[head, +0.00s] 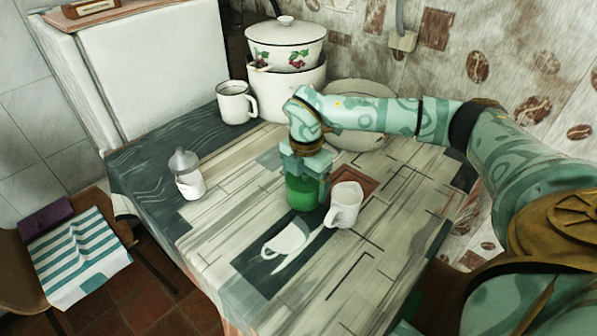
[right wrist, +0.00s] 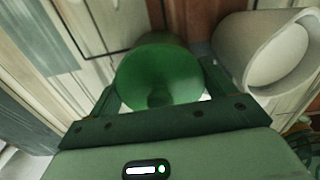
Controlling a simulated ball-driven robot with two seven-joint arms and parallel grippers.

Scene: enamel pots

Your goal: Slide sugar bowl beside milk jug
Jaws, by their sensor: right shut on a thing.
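The sugar bowl, seemingly the green glass vessel (head: 302,194), stands upright on the table. My right gripper (head: 306,174) comes down from above and is shut on it; the fingers lie on either side of the green glass in the right wrist view (right wrist: 160,75). The milk jug, seemingly the white jug (head: 345,204) with a handle, stands just right of the green vessel. It is also close by at the upper right of the right wrist view (right wrist: 240,50); I cannot tell whether the two touch. My left gripper is not in view.
A glass shaker (head: 187,174) stands at the table's left. A white mug (head: 235,102), stacked enamel pots (head: 285,48) and a wide pale basin (head: 352,137) stand at the back. A cup picture is printed on the tabletop (head: 215,230). The front is clear.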

